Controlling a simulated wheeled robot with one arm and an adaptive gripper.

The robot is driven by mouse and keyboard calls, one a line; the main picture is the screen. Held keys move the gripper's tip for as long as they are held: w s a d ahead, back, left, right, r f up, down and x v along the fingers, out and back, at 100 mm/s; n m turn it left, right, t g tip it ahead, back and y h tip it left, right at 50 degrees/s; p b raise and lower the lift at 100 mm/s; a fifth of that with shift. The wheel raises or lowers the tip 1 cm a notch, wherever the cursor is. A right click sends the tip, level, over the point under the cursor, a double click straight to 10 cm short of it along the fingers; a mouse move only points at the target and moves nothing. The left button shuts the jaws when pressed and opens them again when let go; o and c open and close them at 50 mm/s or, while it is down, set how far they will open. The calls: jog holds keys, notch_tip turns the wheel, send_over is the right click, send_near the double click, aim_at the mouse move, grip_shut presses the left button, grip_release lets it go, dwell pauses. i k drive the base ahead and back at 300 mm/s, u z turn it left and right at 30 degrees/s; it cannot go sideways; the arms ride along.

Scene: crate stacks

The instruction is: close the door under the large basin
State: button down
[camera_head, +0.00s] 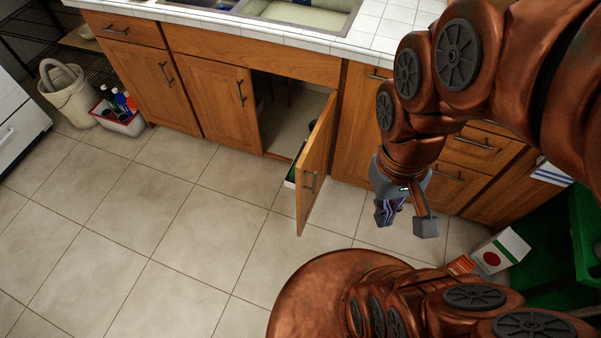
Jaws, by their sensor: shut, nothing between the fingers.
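The wooden door (316,165) under the large basin (300,12) stands wide open, swung out toward me, with its bar handle on the face turned to the right. The cabinet opening (287,115) to its left shows a pale, mostly bare inside. My gripper (405,222) hangs to the right of the door, pointing down in front of the right-hand cabinets. It is shut and empty, apart from the door.
Closed cabinet doors (221,102) lie left of the opening. A beige bin (70,98) and a caddy of bottles (120,118) stand at the far left. A carton (500,250) and a green crate (540,250) are at right. The tiled floor (150,240) left of the door is clear.

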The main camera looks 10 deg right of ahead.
aim_at(312, 158)
jog(key=k, duration=1.3)
jog(key=u, duration=0.75)
jog(key=i, duration=1.3)
jog(key=z, duration=0.4)
